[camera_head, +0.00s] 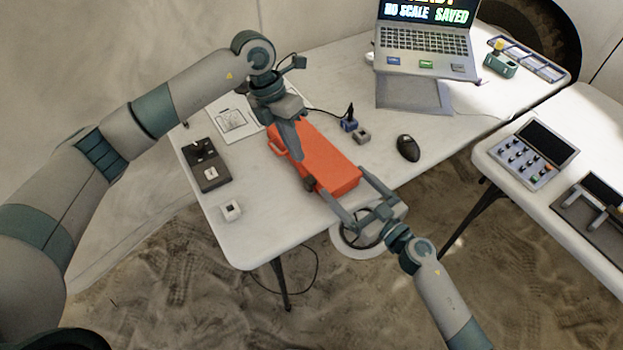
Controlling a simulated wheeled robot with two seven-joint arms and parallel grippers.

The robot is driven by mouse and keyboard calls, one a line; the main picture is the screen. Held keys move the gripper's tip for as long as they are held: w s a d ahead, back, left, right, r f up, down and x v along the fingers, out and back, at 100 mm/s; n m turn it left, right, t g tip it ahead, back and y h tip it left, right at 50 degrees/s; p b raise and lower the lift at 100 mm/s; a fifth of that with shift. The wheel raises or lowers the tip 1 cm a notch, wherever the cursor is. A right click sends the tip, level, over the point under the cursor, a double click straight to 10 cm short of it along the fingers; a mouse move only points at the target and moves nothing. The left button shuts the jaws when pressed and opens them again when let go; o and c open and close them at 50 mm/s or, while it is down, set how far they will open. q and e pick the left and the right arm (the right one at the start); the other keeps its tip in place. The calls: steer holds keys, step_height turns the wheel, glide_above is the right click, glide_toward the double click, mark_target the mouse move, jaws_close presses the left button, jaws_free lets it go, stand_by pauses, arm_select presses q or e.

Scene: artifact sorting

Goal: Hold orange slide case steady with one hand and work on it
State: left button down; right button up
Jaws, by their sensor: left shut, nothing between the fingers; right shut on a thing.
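The orange slide case (330,164) lies closed on the white table, its long side running from upper left to lower right. Its handle shows on the left side. My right gripper (342,182) reaches in from the lower right and is shut on the near end of the case, one finger on each side. My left gripper (298,153) is shut and empty, pointing down over the far left part of the case and hiding some of it. I cannot tell whether its fingertips touch the case.
A small blue item (349,125), a grey block (362,136) and a black mouse (408,148) lie to the right. A laptop (425,42) stands behind. A second table (560,220) holds control panels.

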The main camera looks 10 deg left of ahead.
mark_target(310, 184)
arm_select(q)
steer(key=n, duration=0.5)
steer(key=d+n+g, duration=0.1)
steer(key=n, duration=0.9)
steer(key=shift+w+d+r+n+g+y, duration=0.15)
steer(key=shift+d+r+n+g+y, duration=0.2)
steer(key=shift+d+n+g+y, duration=0.05)
steer(key=shift+f, duration=0.15)
steer(key=shift+x, duration=4.85)
steer(key=shift+w+a, duration=1.7)
